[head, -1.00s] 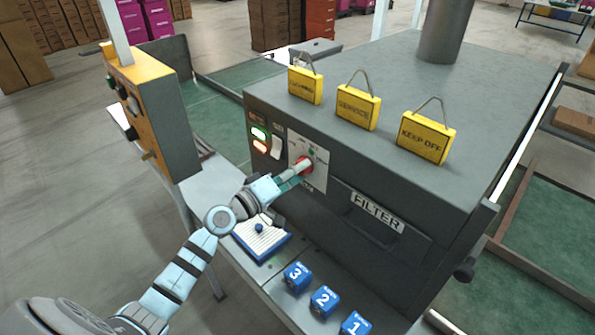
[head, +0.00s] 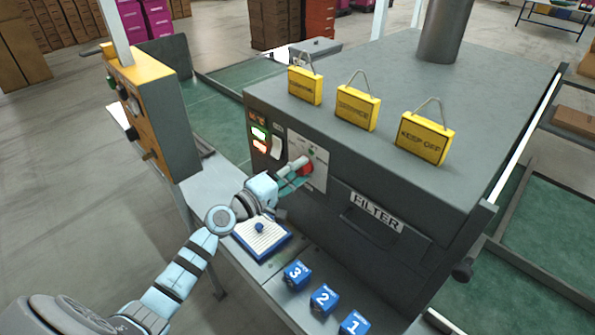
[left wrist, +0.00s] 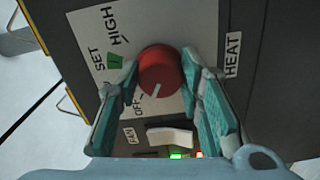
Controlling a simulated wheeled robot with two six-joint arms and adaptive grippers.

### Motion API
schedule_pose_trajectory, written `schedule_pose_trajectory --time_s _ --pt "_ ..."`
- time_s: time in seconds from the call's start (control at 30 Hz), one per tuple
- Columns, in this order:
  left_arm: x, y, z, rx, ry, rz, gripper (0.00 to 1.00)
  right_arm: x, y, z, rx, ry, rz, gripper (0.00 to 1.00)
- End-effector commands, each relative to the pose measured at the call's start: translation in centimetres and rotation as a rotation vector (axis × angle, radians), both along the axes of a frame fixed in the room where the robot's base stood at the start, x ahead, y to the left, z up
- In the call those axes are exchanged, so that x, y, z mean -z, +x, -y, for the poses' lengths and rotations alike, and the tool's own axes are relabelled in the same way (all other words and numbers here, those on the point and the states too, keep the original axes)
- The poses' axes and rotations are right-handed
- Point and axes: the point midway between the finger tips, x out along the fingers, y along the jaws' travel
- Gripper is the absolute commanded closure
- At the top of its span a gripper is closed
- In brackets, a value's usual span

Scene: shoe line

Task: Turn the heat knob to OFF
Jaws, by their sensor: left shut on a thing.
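The red heat knob (head: 305,169) is on the light control plate (head: 321,178) on the front of the grey machine. In the left wrist view the knob (left wrist: 160,70) sits between my left gripper's (left wrist: 165,78) teal fingers, which are shut on it. Its white pointer line points down and slightly left, close to the OFF label (left wrist: 139,106). The SET label (left wrist: 98,60), a green mark (left wrist: 115,62) and the HIGH label (left wrist: 126,24) lie further round the dial. In the head view my left gripper (head: 296,174) reaches the knob from the left and partly covers it.
A white fan switch (left wrist: 169,137) and lit indicators (head: 259,139) are beside the plate. Yellow hanging signs (head: 357,107) stand on the machine's top. Numbered blue blocks (head: 324,299) and a blue-edged notepad (head: 262,238) lie on the ledge below. An orange control box (head: 153,115) stands left.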

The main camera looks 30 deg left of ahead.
Motion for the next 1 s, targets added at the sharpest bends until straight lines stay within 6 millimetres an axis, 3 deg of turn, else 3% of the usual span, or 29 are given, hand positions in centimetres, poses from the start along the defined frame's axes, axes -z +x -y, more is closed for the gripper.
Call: schedule_pose_trajectory --time_s 0.1,0.13,0.23,0.57,0.9,1.0 --pt "0.2 -0.1 0.0 0.002 -0.001 -0.004 0.94 0.0 0.0 0.0 0.0 -0.001 0.0 0.6" --pt "0.2 -0.1 0.0 0.002 0.0 -0.003 0.63 0.0 0.0 0.1 0.0 -0.001 0.0 0.6" --pt "0.1 0.0 0.0 0.001 0.0 -0.003 0.47 0.0 0.0 0.1 0.0 -0.001 0.0 0.6" --pt "0.1 -0.2 -0.1 0.0 0.002 -0.002 0.46 0.0 0.0 0.4 -0.002 -0.004 0.0 0.6" --pt "0.2 -6.2 -2.1 0.002 0.003 -0.004 0.46 0.0 0.0 0.2 -0.001 -0.002 0.0 0.6" --pt "0.1 -7.1 -2.4 0.002 0.002 -0.003 0.46 0.0 0.0 0.1 -0.001 -0.002 0.0 0.6"
